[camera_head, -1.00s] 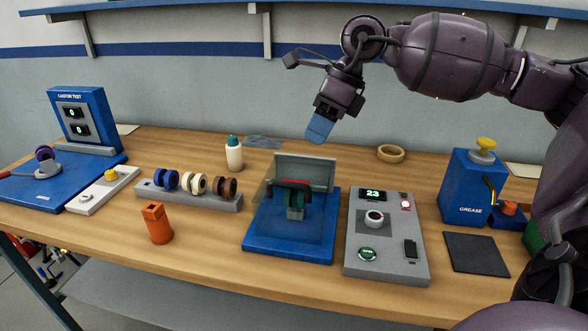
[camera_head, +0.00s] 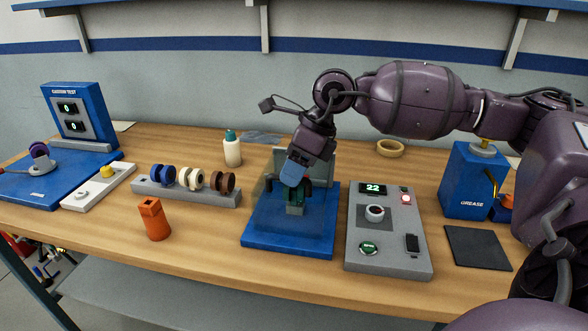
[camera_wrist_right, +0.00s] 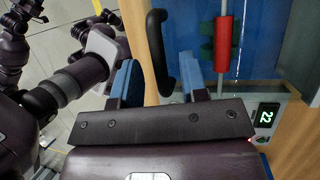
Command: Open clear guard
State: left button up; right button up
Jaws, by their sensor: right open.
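The clear guard (camera_head: 263,200) is a see-through cover over a blue-based fixture (camera_head: 260,241) with a grey back plate (camera_head: 321,158). It appears down over the green parts inside. My right gripper (camera_head: 292,175) is at the top of the fixture and hides part of it. In the right wrist view my right gripper (camera_wrist_right: 160,78) is open, with its blue fingers apart on either side of a black bar handle (camera_wrist_right: 157,45). I cannot tell whether they touch it. A red grip (camera_wrist_right: 223,42) on a rod is right of the fingers. My left gripper is not in view.
A grey control box (camera_head: 387,240) with a display reading 22 stands right of the fixture. A blue grease unit (camera_head: 467,180) is at right.

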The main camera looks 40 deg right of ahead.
jog(key=shift+c, duration=0.3)
grip_shut()
jog(key=shift+r, duration=0.1)
